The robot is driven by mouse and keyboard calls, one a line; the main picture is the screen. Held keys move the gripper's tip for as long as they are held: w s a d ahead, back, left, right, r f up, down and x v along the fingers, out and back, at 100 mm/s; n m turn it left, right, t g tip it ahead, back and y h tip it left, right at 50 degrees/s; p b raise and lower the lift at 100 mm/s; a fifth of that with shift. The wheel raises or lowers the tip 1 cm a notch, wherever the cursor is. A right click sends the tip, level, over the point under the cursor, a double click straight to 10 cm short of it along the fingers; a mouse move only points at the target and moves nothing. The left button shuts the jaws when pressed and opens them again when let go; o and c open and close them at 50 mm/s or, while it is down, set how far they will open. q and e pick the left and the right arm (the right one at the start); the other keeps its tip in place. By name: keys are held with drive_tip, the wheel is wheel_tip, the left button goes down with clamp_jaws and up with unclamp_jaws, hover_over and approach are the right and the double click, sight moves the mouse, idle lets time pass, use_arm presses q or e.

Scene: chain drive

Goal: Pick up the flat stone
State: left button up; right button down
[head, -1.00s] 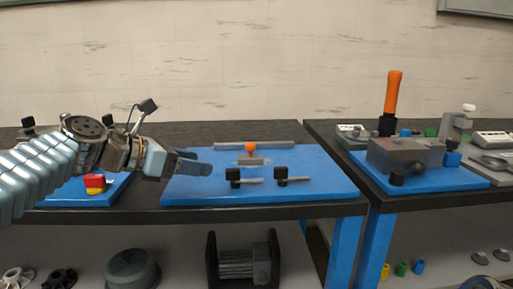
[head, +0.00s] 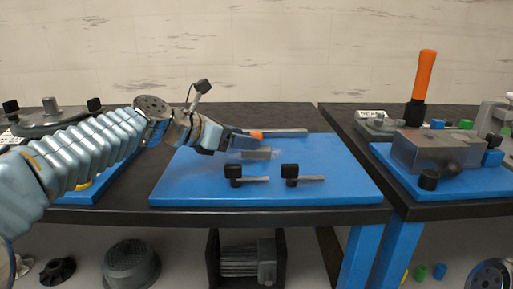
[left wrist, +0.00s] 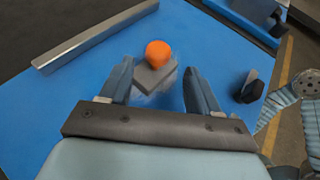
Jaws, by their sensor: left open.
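A small grey block (head: 257,153) lies on the blue mat (head: 330,190), with an orange round knob (head: 257,134) at it. In the left wrist view the same block (left wrist: 153,79) and orange knob (left wrist: 158,53) show just beyond and between the fingers. I cannot tell whether this block or the long grey bar (head: 284,133) behind it is the flat stone; the bar also shows in the left wrist view (left wrist: 95,37). My left gripper (head: 250,140) is open and empty, its fingers spread in the left wrist view (left wrist: 157,72). My right gripper is not in view.
Two black clamps with grey rods, left (head: 234,173) and right (head: 290,172), lie near the mat's front. A grey vise-like block (head: 430,150) and an orange-handled tool (head: 422,78) stand on the right table. The mat's right side is clear.

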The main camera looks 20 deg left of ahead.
sight(264, 151)
use_arm(q)
drive_tip(key=x, duration=0.5)
drive_tip(key=shift+w+a+r, duration=0.1)
drive_tip(key=shift+w+r, duration=0.2)
drive_tip(key=c, duration=1.1)
drive_tip(key=shift+r, duration=0.1)
